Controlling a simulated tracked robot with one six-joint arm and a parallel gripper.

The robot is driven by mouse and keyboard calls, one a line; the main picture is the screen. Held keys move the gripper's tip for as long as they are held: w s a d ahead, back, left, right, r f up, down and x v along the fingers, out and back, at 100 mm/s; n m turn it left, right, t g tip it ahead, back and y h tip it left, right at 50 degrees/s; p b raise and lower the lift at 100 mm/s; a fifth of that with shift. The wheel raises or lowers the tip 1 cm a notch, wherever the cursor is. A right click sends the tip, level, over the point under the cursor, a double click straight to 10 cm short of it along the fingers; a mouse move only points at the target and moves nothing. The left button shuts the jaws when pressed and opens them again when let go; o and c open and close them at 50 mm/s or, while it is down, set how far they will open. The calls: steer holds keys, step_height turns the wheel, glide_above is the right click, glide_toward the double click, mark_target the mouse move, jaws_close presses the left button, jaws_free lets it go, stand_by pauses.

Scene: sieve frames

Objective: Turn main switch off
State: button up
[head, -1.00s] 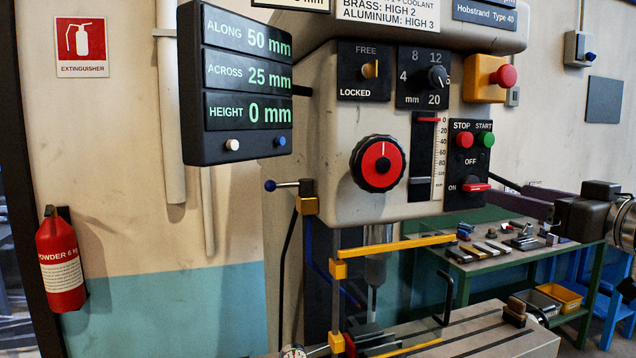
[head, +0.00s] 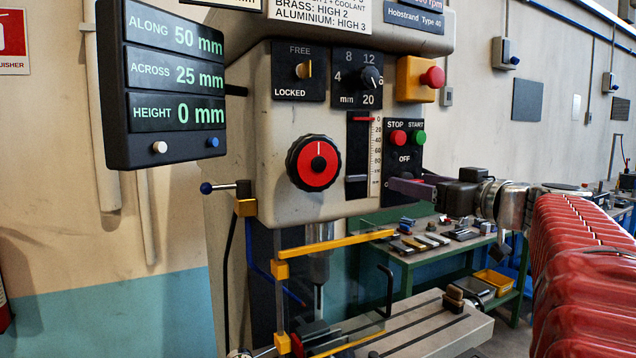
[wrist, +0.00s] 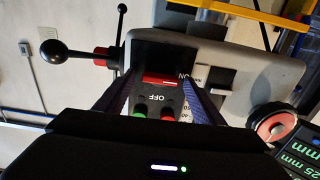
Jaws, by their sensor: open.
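The main switch is a red lever (wrist: 160,81) on a black panel (head: 404,140). In the upside-down wrist view it lies level, in line with the ON mark, with the OFF mark off to its side. In the head view my gripper hides the lever, while the OFF label and the red and green buttons show above. My gripper (head: 396,184) reaches in from the right at the panel's lower part. In the wrist view my gripper (wrist: 157,76) is open, one finger on each side of the lever. I cannot tell whether either finger touches it.
The red stop button (head: 398,137) and green start button (head: 418,138) sit close above my fingers. A red round knob (head: 314,161) is to the left. A yellow-edged clear guard (head: 335,255) stands below. A green bench (head: 425,250) with small parts stands behind.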

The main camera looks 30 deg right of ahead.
steer(key=shift+c, duration=0.3)
steer(key=c, duration=0.9)
steer(key=shift+a, duration=0.35)
steer(key=shift+c, duration=0.3)
steer(key=shift+d, duration=0.2)
